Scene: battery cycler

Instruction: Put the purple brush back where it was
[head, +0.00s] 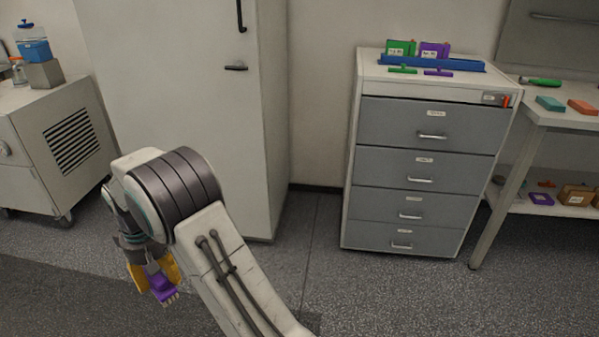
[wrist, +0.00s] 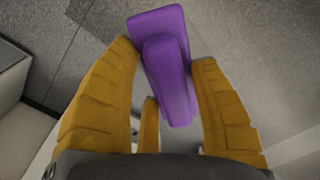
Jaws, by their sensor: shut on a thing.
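My gripper (head: 152,275) has yellow fingers and hangs low at the left of the head view, above the grey floor. It is shut on the purple brush (head: 162,288), whose pale bristles show at its lower end. In the wrist view the purple brush (wrist: 167,60) sits between the yellow fingers of my gripper (wrist: 168,85), with its wide part pointing away and floor behind it. My arm hides part of the gripper in the head view.
A grey drawer cabinet (head: 420,180) stands right of centre with a blue rack (head: 430,64) and green and purple items on top. A workbench (head: 560,115) is at the right. A tall white cabinet (head: 180,90) stands behind my arm. A low unit (head: 45,150) is at the left. Floor between is clear.

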